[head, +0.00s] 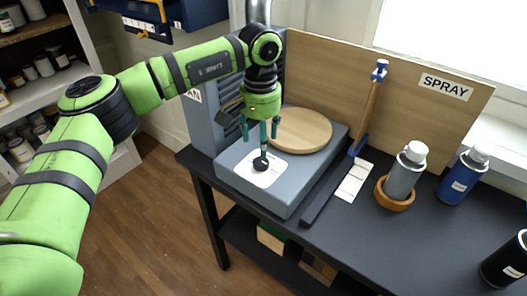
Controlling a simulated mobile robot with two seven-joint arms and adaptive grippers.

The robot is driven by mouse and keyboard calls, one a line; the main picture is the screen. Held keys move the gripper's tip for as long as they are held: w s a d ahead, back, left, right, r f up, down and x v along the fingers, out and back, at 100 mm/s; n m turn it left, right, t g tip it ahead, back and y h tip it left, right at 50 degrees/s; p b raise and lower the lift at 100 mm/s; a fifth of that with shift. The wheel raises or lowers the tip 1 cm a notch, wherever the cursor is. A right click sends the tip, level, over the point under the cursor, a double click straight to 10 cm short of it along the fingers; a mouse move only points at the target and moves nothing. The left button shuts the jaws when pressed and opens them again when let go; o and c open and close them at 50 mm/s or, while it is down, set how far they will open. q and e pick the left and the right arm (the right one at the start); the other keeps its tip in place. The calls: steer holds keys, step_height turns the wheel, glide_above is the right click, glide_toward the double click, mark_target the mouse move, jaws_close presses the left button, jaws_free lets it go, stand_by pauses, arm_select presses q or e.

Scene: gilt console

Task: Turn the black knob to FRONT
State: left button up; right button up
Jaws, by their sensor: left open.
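The black knob (261,163) stands on a white label plate (269,177) on top of the grey box (238,182), near its left front edge. My left gripper (261,134) hangs from above, pointing down over the knob. Its teal fingers are spread open, with the tips a little above the knob. The writing on the white plate is too small to read, so I cannot tell which way the knob points. My right gripper is not in view.
A round wooden disc (302,130) lies on the box right behind the gripper. A blue-ended upright bar (370,105) stands to the right. A grey spray can (405,172) in a wooden ring and a blue can (463,178) stand on the dark table (345,240).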

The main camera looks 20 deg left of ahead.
mark_target(261, 162)
arm_select(q)
steer(key=shift+a+f, duration=0.15)
steer(key=shift+f, duration=0.15)
step_height(261, 162, down, 6)
steer(key=shift+s+r+p, duration=0.15)
steer(key=shift+r+p, duration=0.1)
steer(key=shift+p, duration=0.8)
steer(key=shift+f, duration=0.35)
steer(key=c, duration=1.1)
steer(key=shift+c, duration=0.2)
